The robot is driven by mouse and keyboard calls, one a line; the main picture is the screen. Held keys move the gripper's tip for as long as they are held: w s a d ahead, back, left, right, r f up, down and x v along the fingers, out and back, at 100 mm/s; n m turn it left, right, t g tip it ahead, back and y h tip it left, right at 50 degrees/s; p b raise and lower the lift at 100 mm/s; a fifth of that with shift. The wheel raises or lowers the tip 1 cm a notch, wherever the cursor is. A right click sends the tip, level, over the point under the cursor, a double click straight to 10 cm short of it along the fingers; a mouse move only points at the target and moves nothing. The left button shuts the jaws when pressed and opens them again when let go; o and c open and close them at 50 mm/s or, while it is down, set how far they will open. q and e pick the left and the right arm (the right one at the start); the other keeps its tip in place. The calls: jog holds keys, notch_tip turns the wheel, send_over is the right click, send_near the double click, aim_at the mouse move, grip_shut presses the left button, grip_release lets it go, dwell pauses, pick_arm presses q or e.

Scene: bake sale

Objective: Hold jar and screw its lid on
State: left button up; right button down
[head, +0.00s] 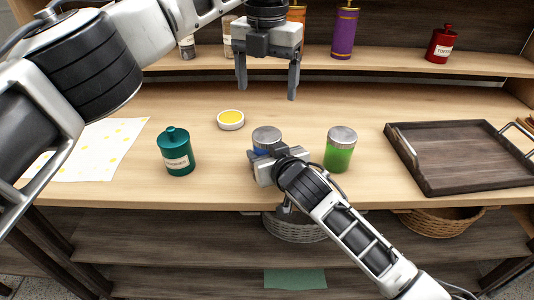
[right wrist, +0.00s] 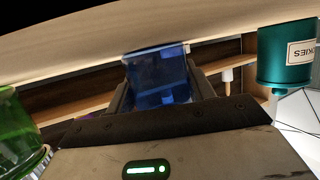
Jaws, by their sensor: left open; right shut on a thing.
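The blue jar (head: 263,150) stands on the wooden counter, with a grey metallic round top (head: 267,134). Whether that lid is screwed tight cannot be told. My right gripper (head: 262,160) is shut on the jar's body from the front and hides most of it in the head view. In the right wrist view the translucent blue jar (right wrist: 158,78) sits between the gripper's two fingers (right wrist: 163,90). My left gripper (head: 267,92) is open and empty, fingers pointing down, above and behind the jar.
A green jar with a metallic lid (head: 339,152) stands close right of the blue jar. A teal canister (head: 176,152) stands to the left, a small yellow-filled dish (head: 231,120) behind. A dark wooden tray (head: 400,150) lies at right, a spotted paper (head: 98,150) at left.

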pick_arm(q)
jog(key=shift+r, duration=0.5)
pick_arm(e)
jog(key=shift+c, duration=2.3)
grip_release()
jog(key=shift+s, duration=0.1)
pick_arm(q)
jog(key=shift+r+p, duration=0.7)
pick_arm(e)
jog(key=v, duration=1.5)
jog(key=shift+s+d, duration=0.15)
jog(key=shift+s, duration=0.25)
